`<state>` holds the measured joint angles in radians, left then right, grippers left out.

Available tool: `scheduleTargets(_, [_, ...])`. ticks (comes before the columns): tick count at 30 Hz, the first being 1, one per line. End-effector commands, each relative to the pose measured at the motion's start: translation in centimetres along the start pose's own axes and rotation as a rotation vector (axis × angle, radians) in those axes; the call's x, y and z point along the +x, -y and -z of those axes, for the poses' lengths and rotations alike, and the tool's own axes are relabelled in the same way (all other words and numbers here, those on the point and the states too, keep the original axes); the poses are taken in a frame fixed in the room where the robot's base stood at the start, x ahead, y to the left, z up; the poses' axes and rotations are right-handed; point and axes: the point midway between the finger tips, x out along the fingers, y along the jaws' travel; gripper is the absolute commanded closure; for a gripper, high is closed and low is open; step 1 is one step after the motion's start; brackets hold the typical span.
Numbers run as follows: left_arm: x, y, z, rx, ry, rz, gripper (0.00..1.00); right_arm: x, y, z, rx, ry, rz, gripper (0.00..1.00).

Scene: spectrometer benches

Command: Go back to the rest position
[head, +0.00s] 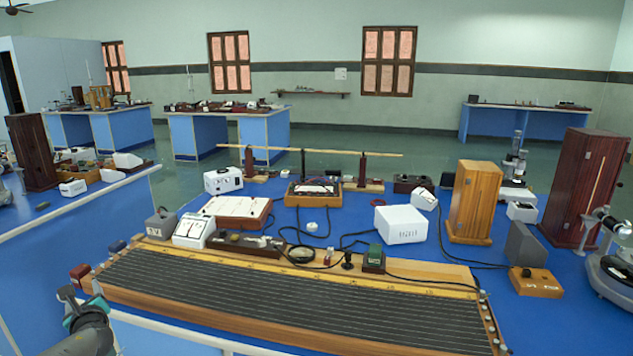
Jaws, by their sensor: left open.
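My left gripper (83,290) shows at the lower left of the head view. It is open, with no object visible between its fingers. It is in front of the left end of a long wooden wire board (290,300), by a small dark red block (80,272). I cannot tell whether it touches the board. My right gripper is not in view.
The blue bench (350,220) holds a white box (400,224), meters (194,229), a wooden cabinet (473,202), a dark red cabinet (584,187) and a spectrometer (612,262). Cables lie between them.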

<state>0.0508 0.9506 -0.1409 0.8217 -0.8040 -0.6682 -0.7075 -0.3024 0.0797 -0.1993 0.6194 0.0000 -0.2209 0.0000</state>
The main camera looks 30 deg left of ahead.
Motion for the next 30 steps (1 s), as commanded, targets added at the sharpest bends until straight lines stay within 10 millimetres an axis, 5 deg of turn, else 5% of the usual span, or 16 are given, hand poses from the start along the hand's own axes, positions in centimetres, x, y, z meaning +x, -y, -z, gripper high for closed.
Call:
scheduleTargets(1, [-0.3,-3.1,2.4,-0.082,-0.080,-0.044,0.36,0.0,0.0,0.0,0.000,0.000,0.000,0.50])
scheduleTargets(6, [-2.4,-12.3,8.6,-0.448,-0.282,-0.229,0.36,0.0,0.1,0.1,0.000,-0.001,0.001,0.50])
scheduleTargets(14, [-6.5,-23.0,12.4,-0.981,-0.368,-0.517,0.36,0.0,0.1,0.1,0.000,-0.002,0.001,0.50])
scheduleTargets(23, [-19.5,-25.9,27.3,-1.092,-0.525,-0.747,0.36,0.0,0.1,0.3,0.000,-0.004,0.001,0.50])
scheduleTargets(30, [-34.2,-25.7,38.2,-1.154,-0.671,-0.955,0.36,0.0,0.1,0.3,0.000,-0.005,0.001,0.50])
